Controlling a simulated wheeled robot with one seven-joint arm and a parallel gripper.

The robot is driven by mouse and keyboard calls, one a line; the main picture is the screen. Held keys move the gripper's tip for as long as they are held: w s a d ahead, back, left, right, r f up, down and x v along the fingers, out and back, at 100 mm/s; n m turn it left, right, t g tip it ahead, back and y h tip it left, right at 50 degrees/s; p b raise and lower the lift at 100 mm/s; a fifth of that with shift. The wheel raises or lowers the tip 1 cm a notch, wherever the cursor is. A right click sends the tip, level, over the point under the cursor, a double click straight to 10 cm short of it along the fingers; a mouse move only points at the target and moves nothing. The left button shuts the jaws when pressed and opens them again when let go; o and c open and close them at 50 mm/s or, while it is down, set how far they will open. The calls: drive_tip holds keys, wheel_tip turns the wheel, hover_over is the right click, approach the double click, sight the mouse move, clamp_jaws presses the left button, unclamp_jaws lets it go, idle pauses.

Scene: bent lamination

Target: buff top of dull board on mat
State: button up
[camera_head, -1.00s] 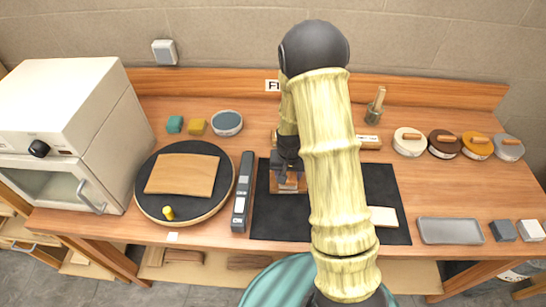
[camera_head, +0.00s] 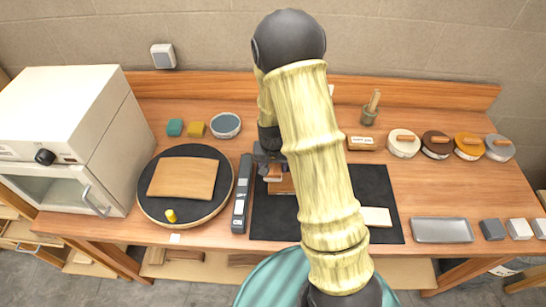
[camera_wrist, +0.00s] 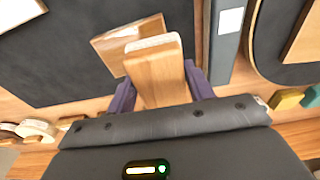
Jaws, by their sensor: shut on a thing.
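A wooden board (camera_head: 285,186) lies on the dark mat (camera_head: 268,222), partly hidden behind my arm; its bare end also shows in the wrist view (camera_wrist: 115,48). My gripper (camera_head: 268,160) is over the mat's left part, at this board. In the wrist view, the purple fingers of my gripper (camera_wrist: 160,90) are shut on a wooden block (camera_wrist: 155,78) with a white pad (camera_wrist: 152,42) on its far underside. The block overlaps the board's near part; I cannot tell whether the pad touches it. A pale slab (camera_head: 376,217) lies on the mat's right part.
A grey bar tool (camera_head: 242,195) lies just left of the mat. Left of it is a round turntable (camera_head: 218,203) bearing a wooden sheet (camera_head: 183,178), then a white oven (camera_head: 62,120). Lidded pots (camera_head: 404,143), a labelled block (camera_head: 361,143) and a grey tray (camera_head: 442,231) are right.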

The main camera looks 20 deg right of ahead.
wheel_tip(320, 180, up, 2)
drive_tip(key=shift+r+p, duration=0.15)
drive_tip(key=shift+p, duration=0.45)
drive_tip(key=shift+s+r, duration=0.1)
